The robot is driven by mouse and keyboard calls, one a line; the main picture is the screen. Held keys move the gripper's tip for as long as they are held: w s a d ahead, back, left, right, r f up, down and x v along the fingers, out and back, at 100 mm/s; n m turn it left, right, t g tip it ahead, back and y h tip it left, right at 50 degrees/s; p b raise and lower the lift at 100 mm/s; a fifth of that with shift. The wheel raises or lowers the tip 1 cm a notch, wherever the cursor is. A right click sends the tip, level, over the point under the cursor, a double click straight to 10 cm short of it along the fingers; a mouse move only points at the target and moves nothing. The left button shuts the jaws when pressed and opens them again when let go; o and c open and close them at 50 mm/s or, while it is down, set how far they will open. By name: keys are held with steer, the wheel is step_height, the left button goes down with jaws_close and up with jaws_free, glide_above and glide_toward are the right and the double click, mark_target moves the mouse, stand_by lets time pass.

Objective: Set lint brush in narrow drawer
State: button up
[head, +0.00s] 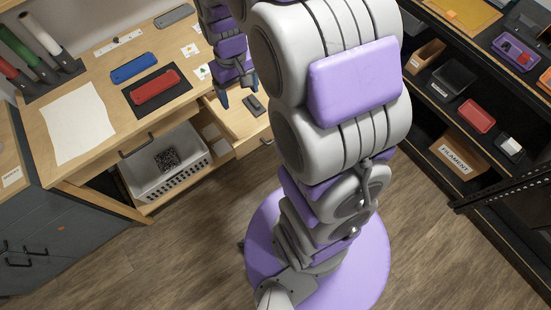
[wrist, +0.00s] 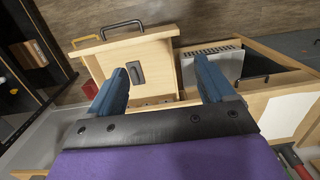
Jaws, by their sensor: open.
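A small dark grey item (head: 253,104), which looks like the lint brush, lies flat in the pulled-out narrow wooden drawer (head: 252,142) at the right end of the workbench. In the wrist view the dark item (wrist: 135,73) rests on the pale floor of the drawer (wrist: 160,62), apart from its walls. My gripper (head: 236,90) is above the drawer. In the wrist view its two blue fingers (wrist: 163,68) are spread wide with nothing between them. The item shows near the left finger, apart from it as far as I can tell.
A white perforated basket (head: 170,180) stands on the shelf below, left of the drawer. The bench holds a blue case (head: 134,68), a red case (head: 155,87) on a black mat and white paper (head: 78,122). A dark shelf unit (head: 440,105) stands right; wooden floor lies between.

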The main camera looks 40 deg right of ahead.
steer(key=s+a+r, duration=0.2)
steer(key=s+r, duration=0.1)
steer(key=s, duration=0.9)
steer(key=s+a+r, duration=0.3)
steer(key=s+r, duration=0.1)
steer(key=s, duration=0.8)
steer(key=shift+g, duration=0.4)
steer(key=shift+m, duration=0.3)
